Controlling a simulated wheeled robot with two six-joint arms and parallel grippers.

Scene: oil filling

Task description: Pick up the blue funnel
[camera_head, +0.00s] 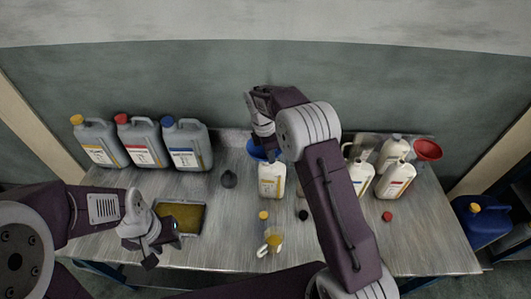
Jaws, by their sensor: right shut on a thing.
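The blue funnel (254,150) is at the back middle of the workbench, partly hidden by my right gripper. My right gripper (266,150) points down at it and is shut on it. I cannot tell whether the funnel still touches the bench. A white jug (271,183) with a yellow label stands just in front of it. My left gripper (163,254) is at the front left of the bench, next to the tray, with its fingers apart and empty.
Grey jugs with yellow, red and blue caps (142,145) stand at back left. An oil-coloured tray (180,218) lies at front left.

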